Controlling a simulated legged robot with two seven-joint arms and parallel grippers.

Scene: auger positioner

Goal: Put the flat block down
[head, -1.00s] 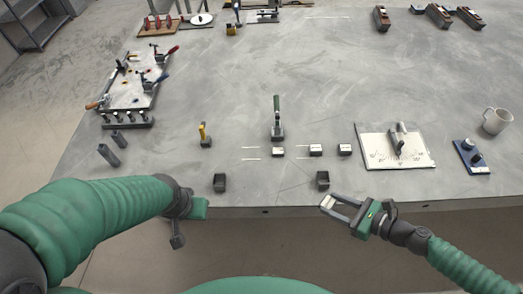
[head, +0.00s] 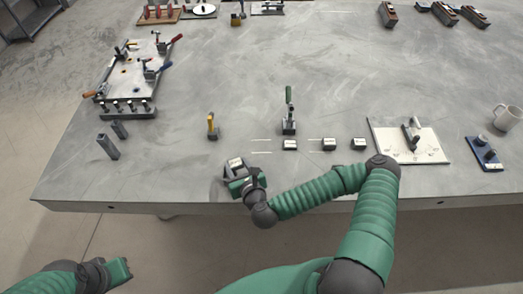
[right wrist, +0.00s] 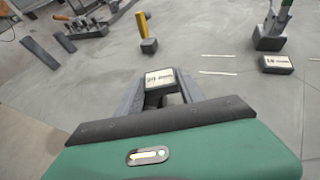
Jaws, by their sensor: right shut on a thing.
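A dark flat block with a white labelled top (head: 235,162) is between the fingers of my right gripper (head: 238,171), near the table's front edge. It also shows in the right wrist view (right wrist: 165,77), held label up between the two grey fingers (right wrist: 165,92). The right gripper is shut on it. I cannot tell whether its underside touches the table. My left gripper (head: 118,271) is off the table at the lower left, and its fingers cannot be made out. Three similar labelled blocks stand on the table: one left (head: 290,145), one middle (head: 329,144), one right (head: 358,143).
White lines (right wrist: 219,72) mark the table nearby. Two grey posts (head: 108,146) stand left. A white plate (head: 430,150) and a mug (head: 507,117) are right.

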